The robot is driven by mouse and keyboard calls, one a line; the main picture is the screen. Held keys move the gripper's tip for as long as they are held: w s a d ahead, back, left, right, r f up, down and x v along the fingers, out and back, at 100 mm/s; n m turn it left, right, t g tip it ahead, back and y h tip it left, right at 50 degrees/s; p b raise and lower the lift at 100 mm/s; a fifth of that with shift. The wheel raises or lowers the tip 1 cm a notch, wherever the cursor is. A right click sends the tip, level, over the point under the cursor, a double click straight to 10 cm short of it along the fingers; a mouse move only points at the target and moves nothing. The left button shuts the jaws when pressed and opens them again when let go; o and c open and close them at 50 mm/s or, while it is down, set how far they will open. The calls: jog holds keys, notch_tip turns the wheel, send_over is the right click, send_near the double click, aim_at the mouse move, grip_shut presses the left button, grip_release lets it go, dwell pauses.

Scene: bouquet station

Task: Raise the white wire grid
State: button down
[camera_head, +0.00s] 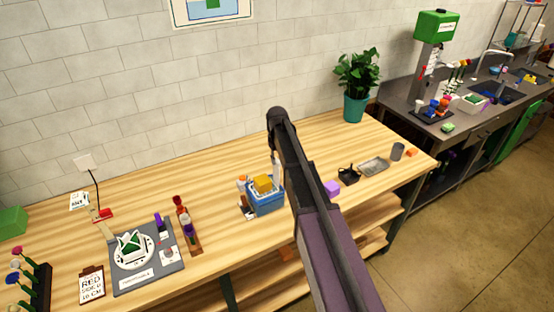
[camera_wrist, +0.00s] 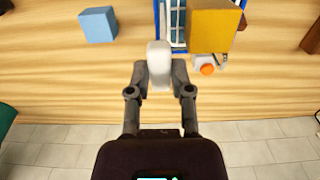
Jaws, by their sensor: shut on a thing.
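My gripper (camera_wrist: 158,80) is shut on a white piece (camera_wrist: 157,60) with a rounded end in the wrist view. In the head view this white piece (camera_head: 276,167) stands upright below my gripper (camera_head: 275,148), at the back of the blue crate (camera_head: 266,204). The crate also shows in the wrist view (camera_wrist: 160,14), with pale grid-like lines (camera_wrist: 178,22) inside it. I cannot tell whether the held piece is part of the white wire grid. A yellow-orange block (camera_head: 263,184) sits in the crate and hides part of its inside; it also shows in the wrist view (camera_wrist: 213,25).
An orange-and-white item (camera_wrist: 207,68) is beside the crate. A blue cube (camera_wrist: 98,24) lies on the wooden table across from it. A purple block (camera_head: 331,188) and a potted plant (camera_head: 356,80) stand to the right. A grey mat (camera_head: 120,284) with a plate is left.

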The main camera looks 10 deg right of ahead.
aim_at(277, 173)
jog(key=shift+w, duration=0.1)
jog(key=c, duration=0.5)
grip_release()
jog(key=shift+r, duration=0.1)
notch_tip(277, 173, down, 8)
jog(key=b, duration=0.8)
notch_tip(277, 173, up, 14)
jog(key=p, duration=1.4)
jog(key=s+f+m+b, duration=0.1)
jog(key=s+f+b, duration=0.4)
jog(key=s, duration=0.4)
jog(key=s+f+m+b, duration=0.1)
jog(key=s+f+b, duration=0.4)
jog(key=s, duration=0.5)
jog(key=s+f+m+b, duration=0.1)
jog(key=s+f+b, duration=0.4)
jog(key=s, duration=0.5)
jog(key=shift+s+d+f+m, duration=0.1)
jog(key=shift+d+f+m, duration=0.05)
jog(key=shift+f+m, duration=0.15)
